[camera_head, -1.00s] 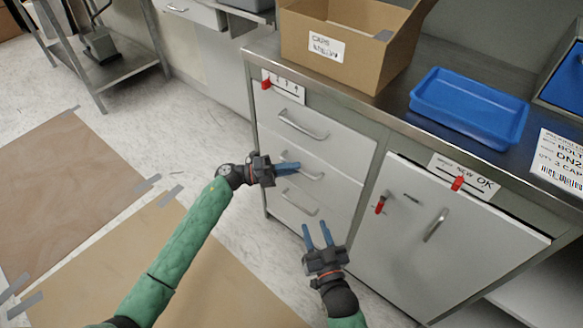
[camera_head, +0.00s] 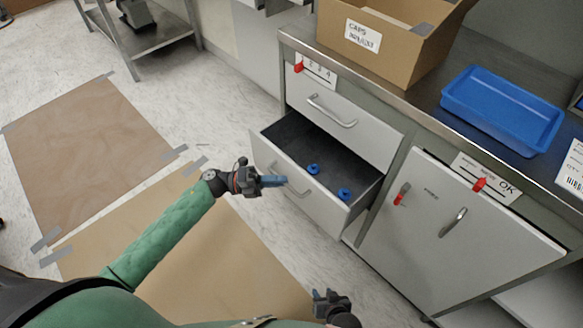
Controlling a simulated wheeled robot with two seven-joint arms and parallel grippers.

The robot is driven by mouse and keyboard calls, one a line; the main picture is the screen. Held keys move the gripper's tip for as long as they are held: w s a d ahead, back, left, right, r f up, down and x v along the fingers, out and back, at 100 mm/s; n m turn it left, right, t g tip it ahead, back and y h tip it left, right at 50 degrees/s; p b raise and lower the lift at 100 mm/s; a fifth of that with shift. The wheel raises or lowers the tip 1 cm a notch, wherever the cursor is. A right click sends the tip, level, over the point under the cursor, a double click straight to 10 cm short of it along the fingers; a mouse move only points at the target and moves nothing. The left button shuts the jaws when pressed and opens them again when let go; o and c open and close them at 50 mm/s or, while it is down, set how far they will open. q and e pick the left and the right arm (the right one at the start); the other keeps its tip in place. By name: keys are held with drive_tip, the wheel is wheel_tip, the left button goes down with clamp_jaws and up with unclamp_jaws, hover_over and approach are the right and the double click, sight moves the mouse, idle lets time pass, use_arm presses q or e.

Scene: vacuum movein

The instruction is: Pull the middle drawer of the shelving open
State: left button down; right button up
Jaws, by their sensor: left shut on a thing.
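The middle drawer (camera_head: 335,211) of the white shelving stands pulled out, and its dark inside shows with two small blue parts (camera_head: 344,194) in it. My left gripper (camera_head: 275,181) is at the drawer's front, its blue fingers shut on the drawer handle (camera_head: 292,187). The top drawer (camera_head: 345,128) above is closed. The lower drawer is hidden behind the open one. My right gripper (camera_head: 325,297) is low at the bottom of the view, apart from the shelving; whether its fingers are open is hard to tell.
A cardboard box (camera_head: 390,45) and a blue tray (camera_head: 502,108) stand on the metal worktop. A closed cupboard door (camera_head: 450,230) is right of the drawers. Brown floor mats (camera_head: 90,150) lie at left, with open floor around them.

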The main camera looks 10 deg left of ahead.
use_arm(q)
drive_tip(key=s+a, duration=0.5)
drive_tip(key=s, duration=0.1)
drive_tip(key=shift+s+p, duration=0.35)
use_arm(e)
drive_tip(key=shift+s, duration=0.4)
use_arm(q)
drive_tip(key=c, duration=1.5)
unclamp_jaws()
drive_tip(key=shift+s+a+f, duration=0.15)
drive_tip(key=shift+a+f, duration=0.05)
drive_tip(key=shift+a, duration=1.1)
drive_tip(key=shift+s+a+f, duration=0.15)
drive_tip(key=shift+a, duration=1.15)
drive_tip(key=shift+s+a+f, duration=0.15)
drive_tip(key=shift+a+f, duration=0.05)
drive_tip(key=shift+a, duration=1.1)
use_arm(e)
drive_tip(key=shift+w+f, duration=0.1)
drive_tip(key=shift+f, duration=0.05)
